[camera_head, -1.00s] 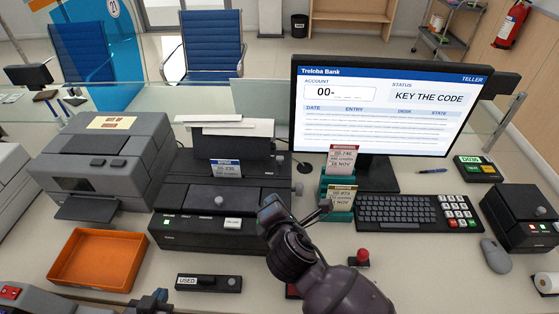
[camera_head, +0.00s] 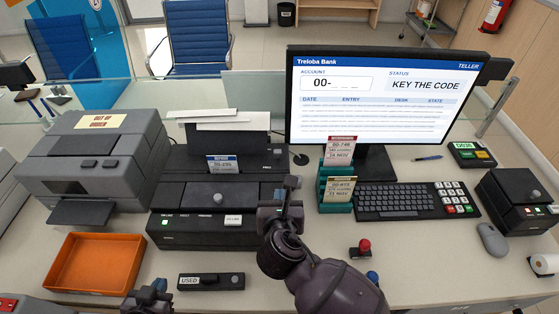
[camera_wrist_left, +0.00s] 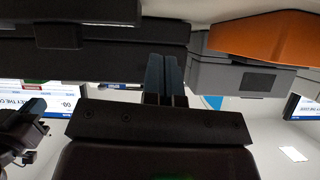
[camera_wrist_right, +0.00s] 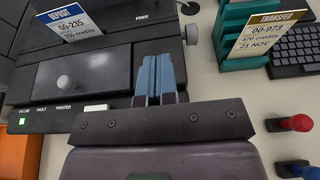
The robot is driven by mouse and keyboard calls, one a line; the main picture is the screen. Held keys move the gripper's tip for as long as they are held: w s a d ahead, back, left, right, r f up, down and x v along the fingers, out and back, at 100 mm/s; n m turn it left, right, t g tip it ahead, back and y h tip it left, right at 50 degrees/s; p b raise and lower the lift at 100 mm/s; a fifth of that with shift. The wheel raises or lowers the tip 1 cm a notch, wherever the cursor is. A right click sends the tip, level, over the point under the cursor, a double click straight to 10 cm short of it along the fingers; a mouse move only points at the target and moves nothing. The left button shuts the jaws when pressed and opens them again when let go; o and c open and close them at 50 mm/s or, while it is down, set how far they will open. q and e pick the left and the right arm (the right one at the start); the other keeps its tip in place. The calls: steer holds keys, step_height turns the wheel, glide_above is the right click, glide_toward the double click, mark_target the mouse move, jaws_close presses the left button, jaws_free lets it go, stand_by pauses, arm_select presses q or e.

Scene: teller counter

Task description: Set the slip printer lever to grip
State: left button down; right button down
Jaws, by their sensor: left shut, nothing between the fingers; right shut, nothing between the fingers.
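The black slip printer (camera_head: 213,193) stands mid-counter with a DEPOSIT slip (camera_head: 223,164) on top. My right gripper (camera_head: 292,183) is shut and empty at the printer's front right. In the right wrist view its blue fingertips (camera_wrist_right: 160,62) are over the printer's right part, left of the knob and apart from it in the picture. My left gripper (camera_head: 150,289) is shut and empty near the counter's front edge, low in the head view.
A red-topped stamp (camera_head: 362,247) and a blue-topped one (camera_head: 373,277) are close to my right arm. An orange tray (camera_head: 95,262) and a USED box (camera_head: 212,281) lie in front.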

arm_select(q)
steer(key=shift+w+f+b, duration=0.1)
steer(key=shift+f+b, duration=0.15)
steer(key=shift+b, duration=0.05)
arm_select(e)
glide_toward(279, 155)
steer(key=w+f, duration=0.1)
steer(key=f, duration=0.1)
steer(key=w+f, duration=0.1)
steer(key=f, duration=0.1)
steer(key=shift+w, duration=0.3)
arm_select(q)
steer(key=shift+r, duration=0.25)
arm_select(e)
steer(key=shift+w+r, duration=0.25)
steer(key=shift+w, duration=0.3)
steer(key=shift+w+r, duration=0.2)
steer(key=shift+w, duration=0.35)
steer(key=shift+w+r, duration=0.35)
steer(key=shift+w, duration=0.4)
steer(key=shift+w, duration=0.1)
